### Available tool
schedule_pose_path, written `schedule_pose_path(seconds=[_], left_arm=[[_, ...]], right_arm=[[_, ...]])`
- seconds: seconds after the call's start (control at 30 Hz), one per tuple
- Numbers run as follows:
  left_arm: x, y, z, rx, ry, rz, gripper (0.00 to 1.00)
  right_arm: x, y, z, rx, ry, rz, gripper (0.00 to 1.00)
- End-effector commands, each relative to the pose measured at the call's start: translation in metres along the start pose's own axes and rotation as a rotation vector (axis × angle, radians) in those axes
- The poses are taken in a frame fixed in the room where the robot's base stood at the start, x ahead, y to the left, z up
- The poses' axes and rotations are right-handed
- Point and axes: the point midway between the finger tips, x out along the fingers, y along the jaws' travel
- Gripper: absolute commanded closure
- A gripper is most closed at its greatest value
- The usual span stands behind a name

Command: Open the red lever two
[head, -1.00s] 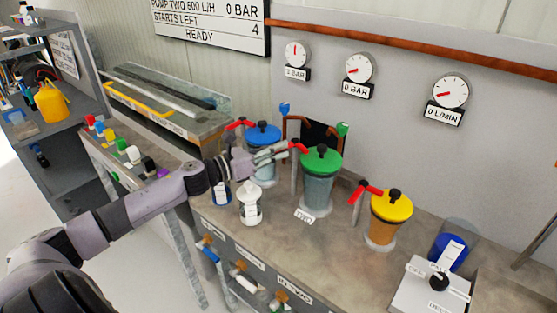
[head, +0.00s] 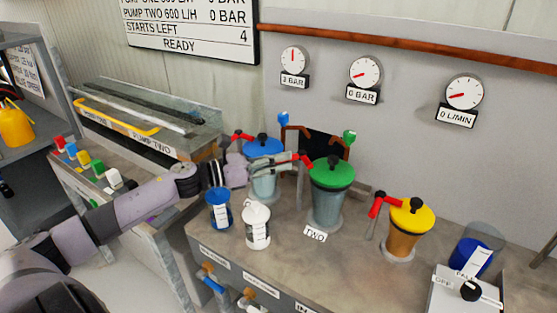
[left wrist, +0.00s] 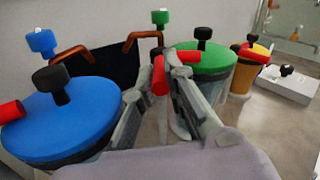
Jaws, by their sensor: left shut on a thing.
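The red lever two (head: 305,161) sticks out to the left of the green-lidded vessel (head: 330,173), which has a TWO label in front of it. In the head view my left gripper (head: 297,159) reaches it from the left, above the bench. In the left wrist view the red lever (left wrist: 160,77) lies between the fingertips of my left gripper (left wrist: 164,68), which is shut on it. The green lid (left wrist: 204,61) is just right of the fingers. The lever's lower part is partly hidden by the fingers. My right gripper is not in view.
A blue-lidded vessel (head: 263,148) with its own red lever stands close left, behind my gripper. A yellow-lidded vessel (head: 411,217) stands to the right. A white container (head: 256,228) and a blue cup (head: 219,210) stand in front. Gauges (head: 365,73) hang on the wall.

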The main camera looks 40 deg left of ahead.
Motion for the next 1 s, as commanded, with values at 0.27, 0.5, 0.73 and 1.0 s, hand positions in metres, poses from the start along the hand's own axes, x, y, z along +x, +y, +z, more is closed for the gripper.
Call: schedule_pose_path(seconds=[0.27,0.5,0.73,1.0], left_arm=[[0.0,-0.001,0.001,0.003,-0.001,-0.001,0.75],[0.0,-0.001,0.001,0.002,-0.001,-0.003,0.67],[0.0,-0.001,0.0,0.001,0.0,-0.001,0.67],[-0.017,0.0,-0.001,-0.001,0.001,0.001,0.67]], right_arm=[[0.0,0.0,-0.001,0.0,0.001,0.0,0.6],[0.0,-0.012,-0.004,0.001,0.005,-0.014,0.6],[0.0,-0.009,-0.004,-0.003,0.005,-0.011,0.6],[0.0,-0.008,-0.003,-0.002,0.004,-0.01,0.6]])
